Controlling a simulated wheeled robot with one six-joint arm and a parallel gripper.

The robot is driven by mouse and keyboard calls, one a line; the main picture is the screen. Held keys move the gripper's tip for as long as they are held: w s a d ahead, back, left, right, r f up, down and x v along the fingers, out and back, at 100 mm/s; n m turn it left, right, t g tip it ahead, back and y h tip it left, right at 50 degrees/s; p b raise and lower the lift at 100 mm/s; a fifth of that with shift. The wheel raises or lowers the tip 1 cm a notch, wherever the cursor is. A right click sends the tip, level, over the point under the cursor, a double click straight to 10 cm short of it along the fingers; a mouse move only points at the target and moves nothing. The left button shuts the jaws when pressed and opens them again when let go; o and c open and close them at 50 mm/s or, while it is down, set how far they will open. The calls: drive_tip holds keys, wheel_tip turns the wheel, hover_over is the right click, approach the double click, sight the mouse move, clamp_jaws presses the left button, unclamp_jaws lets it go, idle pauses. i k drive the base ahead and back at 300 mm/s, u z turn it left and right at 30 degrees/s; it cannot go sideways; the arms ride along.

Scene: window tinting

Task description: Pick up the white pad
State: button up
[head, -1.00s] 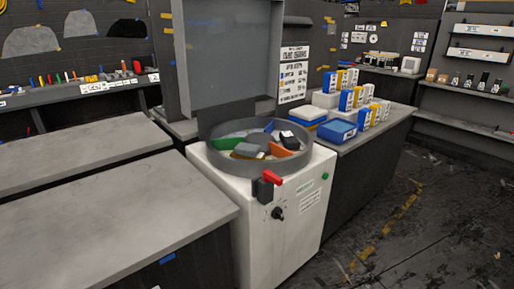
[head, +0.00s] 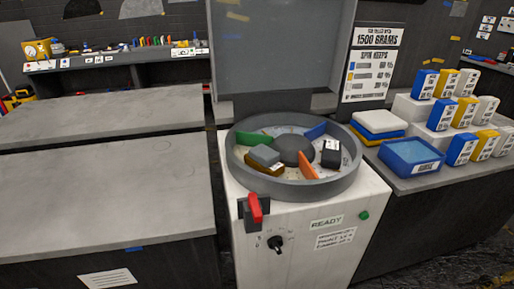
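The white pad (head: 378,120) lies flat on top of a small stack on the right-hand bench, just right of the machine's round tub. A yellow layer and a blue layer show under it. Nothing covers its top. My gripper is not in view, so I cannot tell its state or its distance from the pad.
A white machine (head: 300,250) with a grey round tub (head: 345,187), raised lid (head: 280,45) and red-handled switch (head: 255,208) stands in front. The right bench bears a blue tray (head: 411,155) and several upright boxes (head: 442,115). Bare grey tables (head: 100,200) lie left.

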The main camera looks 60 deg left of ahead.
sight(266, 156)
drive_tip(key=u, duration=0.65)
drive_tip(key=i, duration=0.9)
drive_tip(key=u, duration=1.35)
drive_tip(key=i, duration=0.5)
drive_tip(key=u, duration=0.5)
